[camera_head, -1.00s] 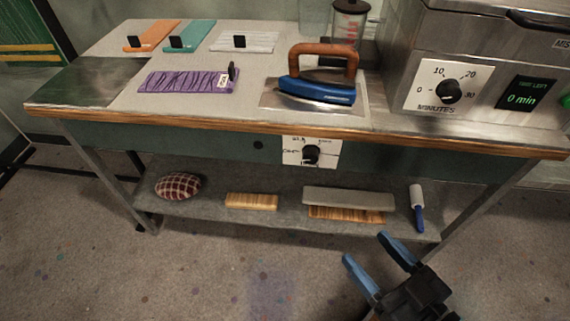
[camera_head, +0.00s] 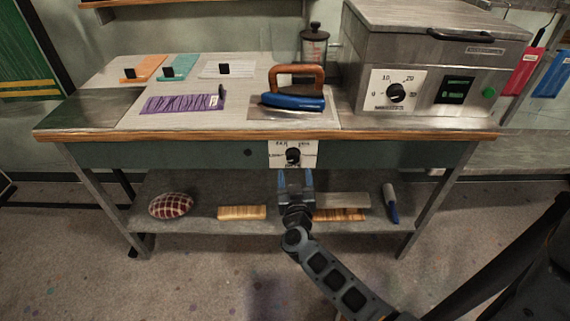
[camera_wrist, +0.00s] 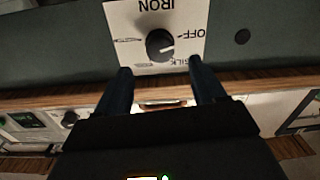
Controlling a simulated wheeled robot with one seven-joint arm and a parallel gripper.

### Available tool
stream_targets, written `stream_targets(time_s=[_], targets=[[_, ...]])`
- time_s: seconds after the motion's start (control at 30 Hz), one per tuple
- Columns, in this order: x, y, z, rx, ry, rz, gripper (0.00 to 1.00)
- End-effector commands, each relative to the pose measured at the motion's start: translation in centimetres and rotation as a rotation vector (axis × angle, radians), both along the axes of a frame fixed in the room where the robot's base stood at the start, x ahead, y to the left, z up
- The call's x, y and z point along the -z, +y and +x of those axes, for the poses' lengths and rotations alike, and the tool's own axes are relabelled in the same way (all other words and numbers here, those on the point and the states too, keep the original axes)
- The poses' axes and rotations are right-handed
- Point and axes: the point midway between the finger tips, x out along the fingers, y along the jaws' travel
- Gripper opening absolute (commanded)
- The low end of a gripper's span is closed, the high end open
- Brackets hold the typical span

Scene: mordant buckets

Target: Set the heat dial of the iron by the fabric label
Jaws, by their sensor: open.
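The iron (camera_head: 292,102) with a brown handle and blue body stands on a metal plate on the table. Its heat dial (camera_head: 293,155) is a black knob on a white card on the table's front panel; in the wrist view the dial (camera_wrist: 160,44) appears upside down, with IRON, OFF and SILK readable. My gripper (camera_head: 295,178) is open just below and in front of the dial, fingers apart and empty.
A steel box with a minutes dial (camera_head: 395,92) stands on the right of the table. Orange, teal and white fabrics (camera_head: 228,69) lie at the back. The lower shelf (camera_head: 190,190) holds a checked cushion (camera_head: 171,205), wooden blocks and a blue-handled roller.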

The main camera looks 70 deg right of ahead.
Motion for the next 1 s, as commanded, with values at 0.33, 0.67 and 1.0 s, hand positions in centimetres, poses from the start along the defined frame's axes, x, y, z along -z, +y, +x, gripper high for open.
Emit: stream_targets(time_s=[0.33,0.67,1.0], targets=[[-0.1,-4.6,2.1,0.000,-0.002,-0.002,0.69],[0.0,-6.5,3.0,-0.003,0.000,-0.001,0.69],[-0.1,-6.5,3.0,-0.003,-0.002,-0.001,0.56]])
